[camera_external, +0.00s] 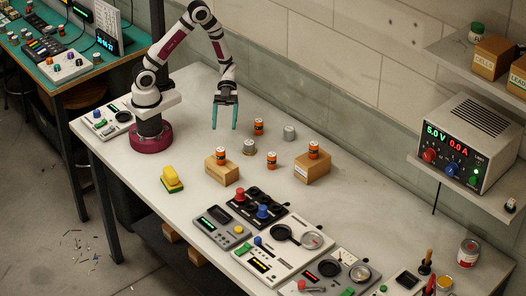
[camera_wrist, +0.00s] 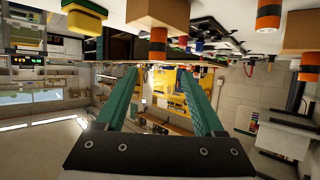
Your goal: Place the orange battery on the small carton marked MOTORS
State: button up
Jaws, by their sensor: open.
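My gripper (camera_external: 225,122) is open and empty, its teal fingers pointing down above the bench, left of the batteries. In the wrist view its fingers (camera_wrist: 160,80) stand apart with nothing between them. Orange-and-black batteries stand on the bench, one at the back (camera_external: 258,127) and one between the cartons (camera_external: 272,162). Another battery (camera_external: 221,158) stands on the left small carton (camera_external: 223,173), and another (camera_external: 314,150) on the right small carton (camera_external: 315,168). The right carton has a pale label, too small to read; I cannot tell which carton is marked MOTORS.
Two grey cans (camera_external: 289,133) (camera_external: 249,147) stand among the batteries. A yellow-and-green block (camera_external: 172,179) lies at the front left. Control panels (camera_external: 285,245) with knobs fill the front right. A power supply (camera_external: 462,145) sits on a wall shelf. The bench's right-centre is clear.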

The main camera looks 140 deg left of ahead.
jog(key=w+a+r+m+y, duration=0.1)
jog(key=w+a+y, duration=0.2)
jog(key=w+y, duration=0.35)
notch_tip(320, 180, up, 7)
jog(key=w+a+n+g+y, duration=0.1)
jog(key=a+n+g+y, duration=0.15)
jog(key=y, duration=0.45)
jog(key=s+d+r+n+g+h, duration=0.1)
jog(key=s+d+g, duration=0.6)
jog(key=s+d, duration=1)
jog(key=s+n+h, duration=0.1)
jog(key=s, duration=0.3)
jog(key=shift+r, duration=0.35)
